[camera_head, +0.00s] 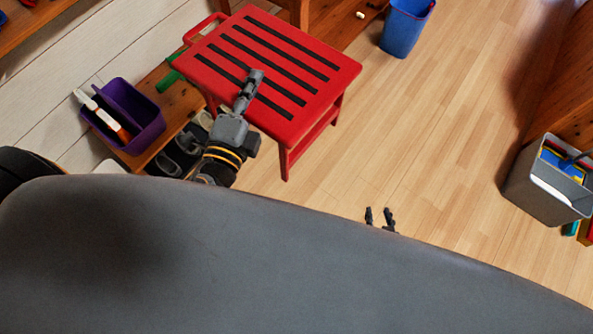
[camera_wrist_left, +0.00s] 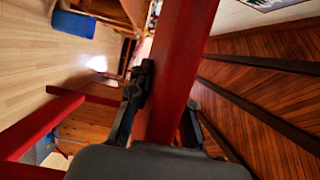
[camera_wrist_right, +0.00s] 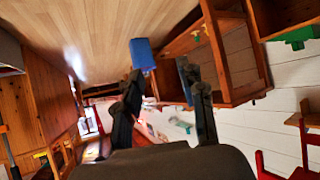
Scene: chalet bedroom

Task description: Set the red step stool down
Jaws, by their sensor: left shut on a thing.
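The red step stool (camera_head: 325,70) with black strips on its top is in the upper middle of the head view, its top tilted in the picture. My left gripper (camera_head: 251,88) shows in front of the stool's top. In the left wrist view its fingers (camera_wrist_left: 160,100) are shut on a red bar of the stool (camera_wrist_left: 180,60). Whether the stool's feet touch the floor I cannot tell. My right gripper (camera_head: 380,217) is open and empty, low over the floor area in the middle; its fingers also show apart in the right wrist view (camera_wrist_right: 165,95).
A wooden bench (camera_head: 160,85) at the left carries a purple bin (camera_head: 155,103), with shoes (camera_head: 180,155) beside it. A blue bin (camera_head: 402,32) stands at the back and a grey bin (camera_head: 540,190) at the right. Wooden floor (camera_head: 430,140) between them is clear.

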